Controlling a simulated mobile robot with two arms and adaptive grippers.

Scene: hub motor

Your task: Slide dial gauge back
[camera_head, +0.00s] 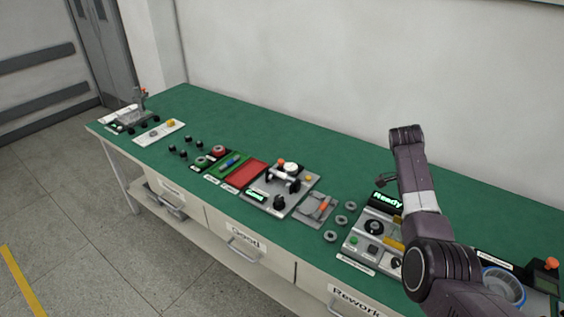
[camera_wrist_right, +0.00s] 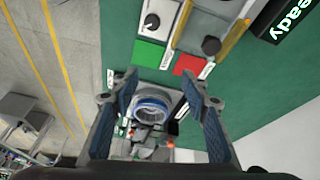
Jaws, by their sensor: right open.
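A round white-faced part that looks like the dial gauge (camera_head: 291,167) sits on a grey fixture plate (camera_head: 302,204) in the middle of the bench, with an orange knob beside it. A green "Good" display lies at the plate's near left. My right arm rises at the right of the head view, far from this fixture. My right gripper (camera_wrist_right: 160,85) is open and empty in the right wrist view. A blue-ringed hub (camera_wrist_right: 150,108) shows between its fingers, apparently beyond them; it also shows in the head view (camera_head: 503,285). My left gripper is out of view.
A "Ready" station (camera_head: 362,243) stands left of my right arm, partly hidden by it. Metal rings (camera_head: 340,220) and an orange-handled plate (camera_head: 318,208) lie between the stations. A red tray (camera_head: 243,174) is farther left. The bench's back strip is clear.

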